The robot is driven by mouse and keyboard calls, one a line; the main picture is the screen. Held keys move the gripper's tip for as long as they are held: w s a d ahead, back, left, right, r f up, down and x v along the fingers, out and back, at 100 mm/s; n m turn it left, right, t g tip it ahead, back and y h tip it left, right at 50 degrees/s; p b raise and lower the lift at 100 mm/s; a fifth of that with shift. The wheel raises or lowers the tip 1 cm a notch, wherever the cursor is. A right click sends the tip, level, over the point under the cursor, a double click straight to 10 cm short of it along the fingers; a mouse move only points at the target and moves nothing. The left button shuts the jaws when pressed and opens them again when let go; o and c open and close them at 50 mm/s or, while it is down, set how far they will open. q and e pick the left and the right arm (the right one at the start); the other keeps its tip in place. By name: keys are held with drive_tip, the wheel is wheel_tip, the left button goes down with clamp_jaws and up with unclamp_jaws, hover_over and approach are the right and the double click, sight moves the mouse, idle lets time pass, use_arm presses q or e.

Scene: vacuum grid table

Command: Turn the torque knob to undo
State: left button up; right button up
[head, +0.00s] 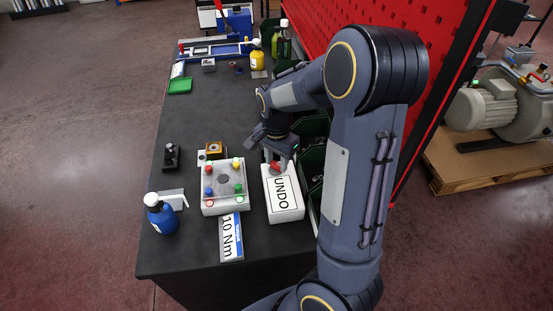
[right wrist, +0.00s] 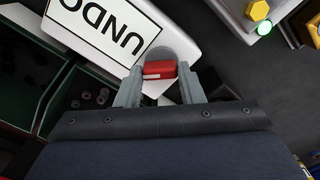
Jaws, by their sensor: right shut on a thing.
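The torque knob (right wrist: 158,70) is red with a white line and sits on a grey round base at the end of a white box (head: 285,208) labelled UNDO. The label also shows in the right wrist view (right wrist: 108,25), upside down. My right gripper (right wrist: 160,82) is shut on the knob, one finger on each side of it. In the head view my right gripper (head: 276,160) reaches down over the far end of the box, and the red knob (head: 274,167) shows just below it. My left gripper is not in view.
Left of the box stands a white fixture (head: 222,209) with coloured knobs and lights. A 10 Nm sign (head: 231,238) lies in front of it. A blue bottle (head: 160,214) stands at the table's left. Dark green bins (right wrist: 80,98) with small parts sit beside the box.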

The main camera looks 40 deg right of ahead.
sight(277, 164)
drive_tip(key=o, duration=1)
wheel_tip(277, 164, up, 8)
drive_tip(key=shift+f, duration=0.1)
